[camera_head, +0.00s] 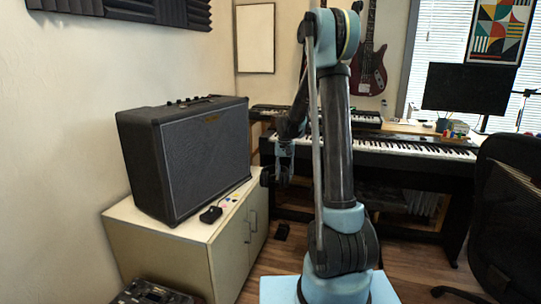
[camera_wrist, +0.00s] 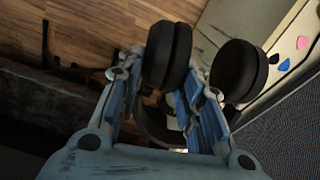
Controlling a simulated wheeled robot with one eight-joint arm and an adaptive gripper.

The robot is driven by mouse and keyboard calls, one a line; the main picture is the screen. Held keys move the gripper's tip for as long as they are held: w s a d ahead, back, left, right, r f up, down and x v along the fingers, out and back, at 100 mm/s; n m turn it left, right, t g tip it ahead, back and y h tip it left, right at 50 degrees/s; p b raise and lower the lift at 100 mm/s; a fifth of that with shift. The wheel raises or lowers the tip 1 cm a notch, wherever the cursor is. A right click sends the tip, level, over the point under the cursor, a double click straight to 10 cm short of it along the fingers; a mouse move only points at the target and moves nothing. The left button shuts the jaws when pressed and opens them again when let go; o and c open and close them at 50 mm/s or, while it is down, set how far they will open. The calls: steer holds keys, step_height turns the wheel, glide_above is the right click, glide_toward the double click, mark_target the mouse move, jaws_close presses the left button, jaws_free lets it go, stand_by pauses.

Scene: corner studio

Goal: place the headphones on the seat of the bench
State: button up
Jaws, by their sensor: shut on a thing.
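The black headphones (camera_wrist: 240,70) show two round ear cups in the wrist view. My gripper (camera_wrist: 166,72) is shut on the headphones, with the left ear cup between its blue fingers. The right ear cup sticks out past the right finger, and the headband is partly hidden behind the fingers. In the head view my gripper (camera_head: 283,160) hangs beside the cabinet's right edge; the headphones are small and dark there and hard to make out. I cannot identify the bench for certain. A dark flat surface (camera_wrist: 45,110) at the wrist view's left may be part of it.
A black amplifier (camera_head: 190,155) stands on the cream cabinet (camera_head: 165,248), with a small black box (camera_head: 210,214) and coloured picks beside it. A keyboard (camera_head: 410,146) is behind my arm. An office chair (camera_head: 508,210) is at right. Wooden floor shows between.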

steer(key=d+f+n, duration=0.1)
steer(key=d+f, duration=0.2)
steer(key=f, duration=0.4)
steer(key=w+d+f, duration=0.1)
steer(key=d+f, duration=0.3)
steer(key=f, duration=0.4)
steer(key=shift+n, duration=0.4)
steer(key=shift+w, duration=0.1)
